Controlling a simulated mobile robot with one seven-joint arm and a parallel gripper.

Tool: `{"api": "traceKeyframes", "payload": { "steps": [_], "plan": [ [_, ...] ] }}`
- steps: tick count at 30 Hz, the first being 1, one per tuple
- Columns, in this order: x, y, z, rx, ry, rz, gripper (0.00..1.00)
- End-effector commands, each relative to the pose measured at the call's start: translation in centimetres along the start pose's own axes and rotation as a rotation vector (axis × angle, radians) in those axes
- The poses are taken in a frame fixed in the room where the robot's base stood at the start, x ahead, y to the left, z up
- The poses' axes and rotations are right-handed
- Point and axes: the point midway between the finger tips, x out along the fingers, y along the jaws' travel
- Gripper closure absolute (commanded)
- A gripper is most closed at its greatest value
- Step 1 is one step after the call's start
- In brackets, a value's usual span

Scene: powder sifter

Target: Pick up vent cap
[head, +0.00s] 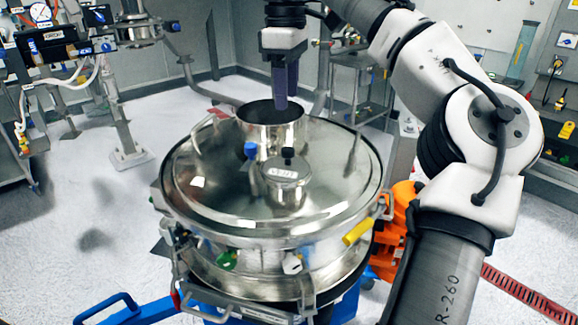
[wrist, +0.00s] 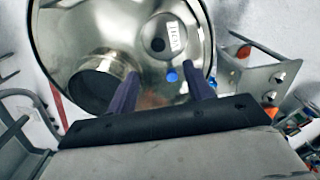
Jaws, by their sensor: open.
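The vent cap (head: 287,178) appears to be the small round metal cap with a white label and a black knob. It sits upright on the shiny sifter lid (head: 225,195), front of centre. In the wrist view the vent cap (wrist: 157,37) lies beyond the fingertips, fully in sight. My gripper (head: 284,104) points down, fingers apart and empty, above the lid and behind the cap in the head view. In the wrist view my gripper (wrist: 162,82) has two dark purple fingers with a clear gap between them.
An open metal inlet cylinder (head: 270,132) rises from the lid behind the cap, close to my fingers in the picture. A blue knob (head: 250,150) stands left of the cap. A yellow handle (head: 358,232) is on the rim.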

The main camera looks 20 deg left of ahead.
Motion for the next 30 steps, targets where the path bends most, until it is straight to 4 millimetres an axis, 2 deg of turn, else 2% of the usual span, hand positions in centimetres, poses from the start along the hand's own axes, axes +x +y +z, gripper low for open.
{"api": "traceKeyframes", "payload": {
  "steps": [1,3,9,17,27,30],
  "plan": [
    [1.6,0.1,0.0,-0.001,0.000,-0.003,0.49],
    [3.1,0.0,0.0,-0.003,0.001,-0.002,0.49],
    [6.4,0.1,-0.1,-0.004,0.002,-0.003,0.49],
    [8.1,0.1,-0.1,-0.002,0.002,0.001,0.49],
    [12.3,0.3,0.1,-0.001,0.000,0.003,0.49],
    [12.9,0.3,0.0,-0.001,0.002,0.003,0.49]
  ]
}}
